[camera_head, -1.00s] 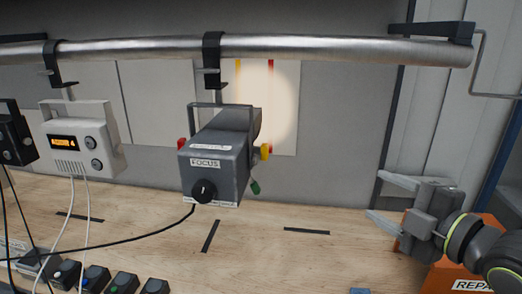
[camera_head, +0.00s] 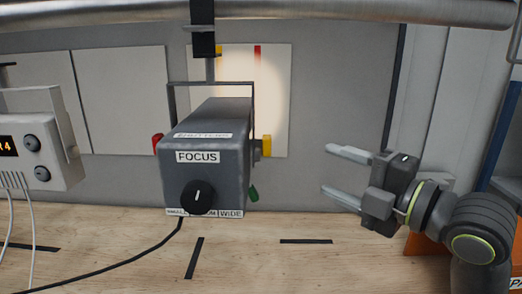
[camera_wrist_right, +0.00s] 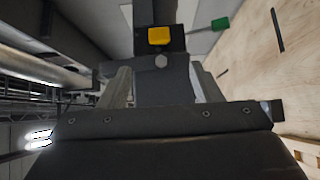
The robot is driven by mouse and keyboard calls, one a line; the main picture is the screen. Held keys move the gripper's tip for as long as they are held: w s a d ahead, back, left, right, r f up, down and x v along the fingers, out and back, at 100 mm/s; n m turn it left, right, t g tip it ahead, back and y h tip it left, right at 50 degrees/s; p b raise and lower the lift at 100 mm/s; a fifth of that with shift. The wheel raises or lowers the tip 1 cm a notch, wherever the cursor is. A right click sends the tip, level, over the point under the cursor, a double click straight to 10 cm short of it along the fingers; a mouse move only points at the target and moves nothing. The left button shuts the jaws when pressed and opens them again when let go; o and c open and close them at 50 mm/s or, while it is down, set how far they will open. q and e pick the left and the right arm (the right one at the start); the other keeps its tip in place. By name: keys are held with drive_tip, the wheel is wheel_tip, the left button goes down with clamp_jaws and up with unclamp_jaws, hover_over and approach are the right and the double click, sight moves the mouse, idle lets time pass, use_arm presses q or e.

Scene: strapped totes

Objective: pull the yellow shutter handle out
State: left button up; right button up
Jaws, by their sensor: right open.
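The yellow shutter handle (camera_head: 266,146) sticks out of the right side of the dark grey lamp (camera_head: 205,160), which hangs in a yoke from the pipe. A red handle (camera_head: 157,143) is on its left side and a green one (camera_head: 253,194) hangs low at the right. My right gripper (camera_head: 338,170) is open and empty, to the right of the yellow handle and apart from it, fingers pointing left. In the right wrist view the yellow handle (camera_wrist_right: 159,36) shows ahead, beyond the fingers, with the green handle (camera_wrist_right: 220,24) to its right. My left gripper is not in view.
A silver pipe (camera_head: 350,10) runs across the top. A white box (camera_head: 40,150) hangs at the left. A black cable (camera_head: 110,267) runs from the lamp over the wooden bench (camera_head: 330,265). An orange box (camera_head: 425,240) stands behind my right arm.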

sight(267, 146)
drive_tip(key=p+x, duration=0.4)
drive_tip(key=x, duration=1.1)
drive_tip(key=shift+a+r, duration=0.1)
drive_tip(key=shift+w+a+p, duration=0.35)
drive_tip(key=shift+w+a, duration=0.1)
drive_tip(key=shift+w, duration=0.05)
clamp_jaws()
